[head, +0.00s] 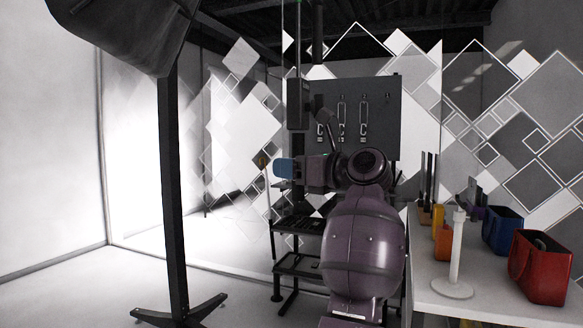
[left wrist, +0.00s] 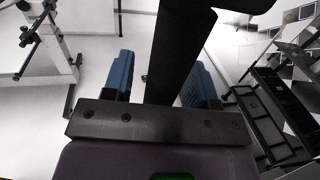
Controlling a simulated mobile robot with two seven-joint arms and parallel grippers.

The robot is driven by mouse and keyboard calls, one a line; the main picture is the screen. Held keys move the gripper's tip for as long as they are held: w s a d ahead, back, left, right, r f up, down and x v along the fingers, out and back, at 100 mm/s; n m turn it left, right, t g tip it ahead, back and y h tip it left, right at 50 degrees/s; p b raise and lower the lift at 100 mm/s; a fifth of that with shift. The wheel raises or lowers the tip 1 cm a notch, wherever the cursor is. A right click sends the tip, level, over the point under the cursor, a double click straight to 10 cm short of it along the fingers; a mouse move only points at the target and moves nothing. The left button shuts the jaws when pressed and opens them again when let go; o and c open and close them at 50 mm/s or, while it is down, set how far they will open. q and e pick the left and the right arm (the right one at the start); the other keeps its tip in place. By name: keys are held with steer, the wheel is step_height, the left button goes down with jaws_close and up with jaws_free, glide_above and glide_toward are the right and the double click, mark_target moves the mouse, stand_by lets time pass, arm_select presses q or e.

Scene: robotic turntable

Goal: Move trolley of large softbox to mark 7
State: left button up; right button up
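The large softbox (head: 125,30) hangs at the top left of the head view, on a tall black post (head: 172,180) with splayed feet (head: 190,316) on the floor. My left gripper (head: 284,168), with blue fingertips, is right of the post, with a clear gap between them in this view. In the left wrist view its two blue fingers (left wrist: 160,80) are apart, and a black post (left wrist: 178,50) shows in line between them. It does not look clamped. My right gripper is not in view. No numbered floor mark is legible.
A black shelf cart (head: 300,265) stands behind my left arm; it also shows in the left wrist view (left wrist: 270,105). A white table (head: 490,308) at right holds red (head: 540,268) and blue (head: 502,230) bins. The floor left of the post is clear.

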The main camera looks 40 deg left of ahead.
arm_select(q)
steer(key=d, duration=1)
steer(key=shift+w+d, duration=0.2)
steer(key=shift+d, duration=0.2)
